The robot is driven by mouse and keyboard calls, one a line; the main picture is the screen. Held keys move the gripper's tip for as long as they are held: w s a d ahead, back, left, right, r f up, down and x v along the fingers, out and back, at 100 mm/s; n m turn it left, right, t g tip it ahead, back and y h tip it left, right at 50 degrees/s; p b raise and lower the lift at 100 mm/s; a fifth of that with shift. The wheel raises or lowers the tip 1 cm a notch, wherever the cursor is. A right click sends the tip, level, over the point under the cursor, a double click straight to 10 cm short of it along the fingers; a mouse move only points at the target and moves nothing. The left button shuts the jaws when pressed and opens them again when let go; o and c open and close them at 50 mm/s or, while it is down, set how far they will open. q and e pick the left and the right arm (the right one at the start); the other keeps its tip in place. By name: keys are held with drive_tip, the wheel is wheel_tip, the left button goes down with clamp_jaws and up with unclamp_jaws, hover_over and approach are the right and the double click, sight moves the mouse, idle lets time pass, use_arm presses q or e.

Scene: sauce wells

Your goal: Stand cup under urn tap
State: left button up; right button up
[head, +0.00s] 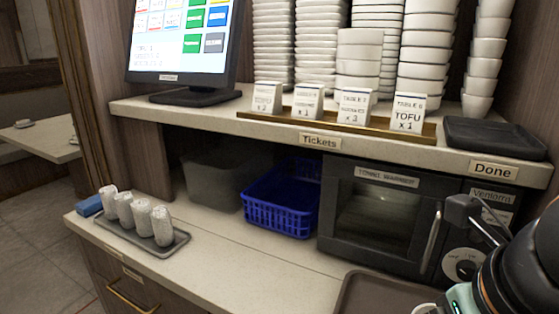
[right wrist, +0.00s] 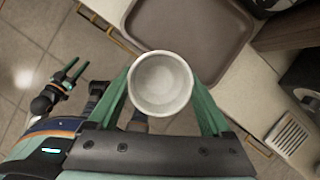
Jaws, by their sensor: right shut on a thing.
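A white cup (right wrist: 161,88) is held between the green fingers of my right gripper (right wrist: 170,100) in the right wrist view. Its open mouth faces the camera and it looks empty. In the head view only a bit of the cup's rim (head: 426,309) shows at the bottom edge, beside my right arm. My left gripper (right wrist: 73,70) shows at the left of the right wrist view, its two fingers apart with nothing between them. No urn or tap can be made out in either view.
A brown tray (head: 352,300) lies on the counter near the cup; it also shows in the right wrist view (right wrist: 218,72). A pale slotted piece (right wrist: 289,134) sits at right.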

sight(423, 310)
drive_tip(key=n, duration=0.1)
drive_tip(key=w+n+y+p, duration=0.1)
drive_tip(key=n, duration=0.2)
drive_tip(key=shift+w+a+r+y, duration=0.2)
drive_tip(key=shift+r+y, duration=0.1)
drive_tip(key=shift+y, duration=0.1)
drive_tip(key=n, duration=0.2)
drive_tip(key=w+n+g+y+p, duration=0.1)
drive_tip(key=n, duration=0.2)
drive_tip(key=shift+w+a+n+y+p, duration=0.2)
drive_tip(key=shift+w+n+y+p, duration=0.1)
drive_tip(key=shift+w+y+p, duration=0.1)
use_arm(q)
drive_tip(key=s+a+r+p, duration=0.1)
drive_tip(key=a+r+p, duration=0.2)
drive_tip(key=r+p, duration=0.4)
drive_tip(key=shift+s+r+n+y, duration=0.3)
drive_tip(key=shift+r+y, duration=0.1)
use_arm(e)
drive_tip(key=w+f+n+g+h, duration=0.1)
drive_tip(key=w+f+n+g, duration=0.1)
drive_tip(key=n, duration=1.1)
drive_tip(key=w+f+n+g+h, duration=0.2)
drive_tip(key=f+n+g, duration=0.2)
drive_tip(key=n, duration=0.9)
drive_tip(key=shift+w+d+f+g+h, duration=0.25)
drive_tip(key=shift+d+f+g+h, duration=0.1)
drive_tip(key=shift+g, duration=0.55)
use_arm(q)
drive_tip(key=shift+a+f, duration=0.1)
